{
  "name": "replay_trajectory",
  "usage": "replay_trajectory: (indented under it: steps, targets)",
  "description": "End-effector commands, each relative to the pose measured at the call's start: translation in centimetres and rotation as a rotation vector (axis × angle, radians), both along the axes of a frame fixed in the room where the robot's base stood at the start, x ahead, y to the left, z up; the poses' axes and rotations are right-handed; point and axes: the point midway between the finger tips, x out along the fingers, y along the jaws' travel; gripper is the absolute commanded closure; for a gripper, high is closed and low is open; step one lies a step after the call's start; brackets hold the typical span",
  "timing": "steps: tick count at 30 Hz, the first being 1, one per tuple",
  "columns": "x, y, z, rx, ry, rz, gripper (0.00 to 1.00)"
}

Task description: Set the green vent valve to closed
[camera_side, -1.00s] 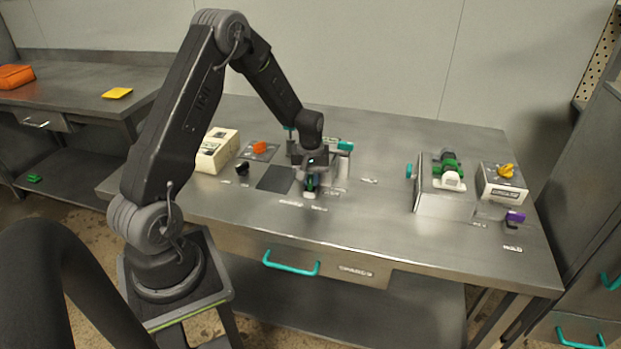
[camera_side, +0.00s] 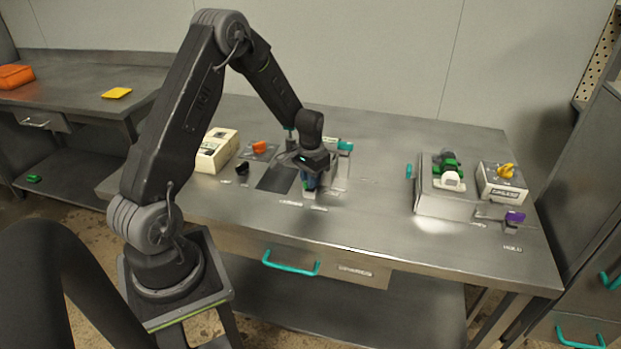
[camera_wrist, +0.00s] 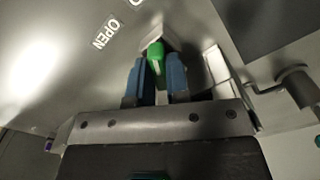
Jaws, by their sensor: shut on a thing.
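The green vent valve handle (camera_wrist: 156,56) shows in the wrist view between my two blue fingertips, mounted on a pale base. My gripper (camera_wrist: 161,72) is shut on this handle. An "OPEN" label (camera_wrist: 105,34) lies on the grey surface to the upper left of the handle, and part of another label shows at the top edge. In the side view my gripper (camera_side: 308,184) is low over the middle of the steel table, and its body mostly hides the valve.
An orange knob (camera_side: 259,147) and a cream box (camera_side: 217,150) stand left of my gripper. A teal-ended fitting (camera_side: 345,145) is close behind it. A box with a green valve (camera_side: 446,168), a yellow knob (camera_side: 506,170) and a purple handle (camera_side: 515,217) are at the right. The table between is clear.

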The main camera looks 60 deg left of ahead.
Motion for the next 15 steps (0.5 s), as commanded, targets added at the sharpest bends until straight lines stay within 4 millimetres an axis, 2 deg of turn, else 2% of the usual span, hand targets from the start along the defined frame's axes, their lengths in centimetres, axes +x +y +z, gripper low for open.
replay_trajectory:
  steps: [15]
  targets:
    - [0.03,0.01,0.09,0.000,0.000,-0.066,1.00]
